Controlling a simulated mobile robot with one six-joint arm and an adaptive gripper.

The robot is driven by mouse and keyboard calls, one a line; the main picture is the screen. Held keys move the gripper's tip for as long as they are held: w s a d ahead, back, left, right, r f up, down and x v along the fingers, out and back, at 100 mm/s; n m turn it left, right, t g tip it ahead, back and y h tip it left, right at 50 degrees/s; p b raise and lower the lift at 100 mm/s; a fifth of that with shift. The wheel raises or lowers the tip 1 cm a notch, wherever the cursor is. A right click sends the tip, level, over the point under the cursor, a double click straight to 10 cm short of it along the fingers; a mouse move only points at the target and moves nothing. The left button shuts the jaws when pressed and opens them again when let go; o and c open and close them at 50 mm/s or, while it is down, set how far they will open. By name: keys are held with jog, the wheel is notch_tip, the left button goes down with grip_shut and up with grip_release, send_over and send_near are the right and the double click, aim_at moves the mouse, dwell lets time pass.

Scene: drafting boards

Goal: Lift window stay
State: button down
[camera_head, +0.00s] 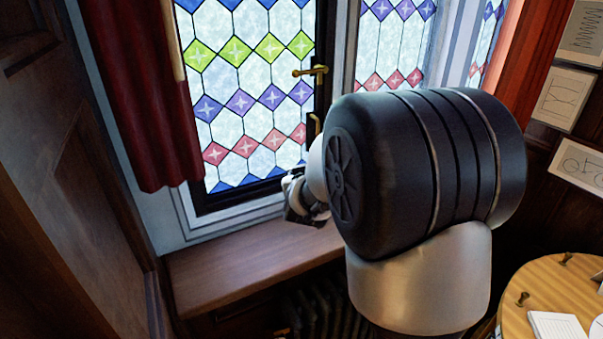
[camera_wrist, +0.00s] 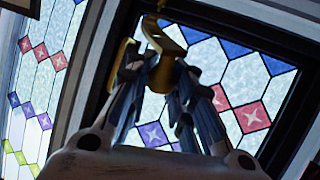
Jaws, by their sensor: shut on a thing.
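The window stay is a brass piece (camera_wrist: 160,36) at the top middle of the wrist view, against the dark window frame. My gripper (camera_wrist: 158,72) is shut on it, with the finger ends around its lower part. In the head view a small brass end of the stay (camera_head: 316,124) shows beside the dark frame, above my wrist. The head view shows part of my gripper (camera_head: 303,200) low by the window's right edge; my arm hides the rest of it and most of the stay.
The leaded window (camera_head: 240,100) has a brass handle (camera_head: 310,71) higher on its frame. A wooden sill (camera_head: 235,265) runs below. A red curtain (camera_head: 145,90) hangs at left. A round table (camera_head: 540,285) with papers stands at lower right.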

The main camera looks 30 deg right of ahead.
jog(key=shift+r, duration=0.15)
jog(key=c, duration=1.8)
grip_release()
jog(key=shift+c, duration=0.2)
jog(key=shift+o, duration=1.3)
jog(key=shift+s+a, duration=0.1)
jog(key=shift+s, duration=0.1)
jog(key=shift+o, duration=0.6)
jog(key=shift+w, duration=0.15)
jog(key=v, duration=1.2)
